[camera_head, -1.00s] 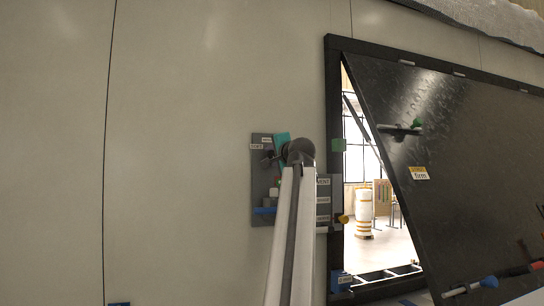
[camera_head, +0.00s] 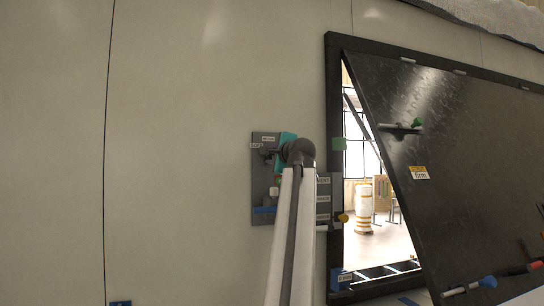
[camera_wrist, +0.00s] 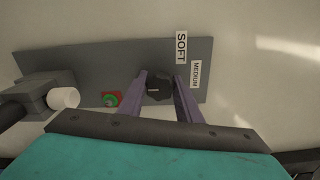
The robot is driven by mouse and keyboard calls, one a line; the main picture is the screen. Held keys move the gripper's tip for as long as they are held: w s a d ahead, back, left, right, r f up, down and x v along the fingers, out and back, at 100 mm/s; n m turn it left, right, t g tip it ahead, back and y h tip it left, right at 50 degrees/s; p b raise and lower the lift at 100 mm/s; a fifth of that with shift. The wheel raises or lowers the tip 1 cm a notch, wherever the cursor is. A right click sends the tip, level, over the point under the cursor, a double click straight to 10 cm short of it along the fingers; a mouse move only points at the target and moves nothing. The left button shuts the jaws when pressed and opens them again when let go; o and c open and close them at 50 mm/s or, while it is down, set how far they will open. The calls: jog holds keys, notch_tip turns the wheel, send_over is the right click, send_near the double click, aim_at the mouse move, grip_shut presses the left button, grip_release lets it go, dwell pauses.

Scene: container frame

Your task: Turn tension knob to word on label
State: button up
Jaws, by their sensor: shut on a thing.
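The tension knob (camera_wrist: 158,80) is black and round with a small pale mark, on a grey panel (camera_wrist: 100,68) in the wrist view. My gripper (camera_wrist: 161,87) has one purple finger on each side of the knob and is shut on it. The labels SOFT (camera_wrist: 181,47) and MEDIUM (camera_wrist: 196,74) are on the panel's right end; no third panel label shows there. In the head view the panel (camera_head: 262,185) is on the wall, with my arm partly covering it and the knob. A tilted hatch carries a label reading "firm" (camera_head: 420,173).
A red and green button (camera_wrist: 110,98) and a grey box with a white cylinder (camera_wrist: 63,98) are left of the knob in the wrist view. In the head view, a dark frame (camera_head: 334,100) with the open hatch (camera_head: 460,150) stands right of the panel.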

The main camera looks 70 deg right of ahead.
jog(key=o, duration=1)
jog(key=shift+d, duration=0.1)
jog(key=shift+o, duration=0.2)
jog(key=shift+s, duration=0.1)
jog(key=shift+b+v, duration=0.35)
jog(key=shift+v, duration=0.4)
jog(key=p+v, duration=0.1)
jog(key=v, duration=1.1)
jog(key=shift+s, duration=0.15)
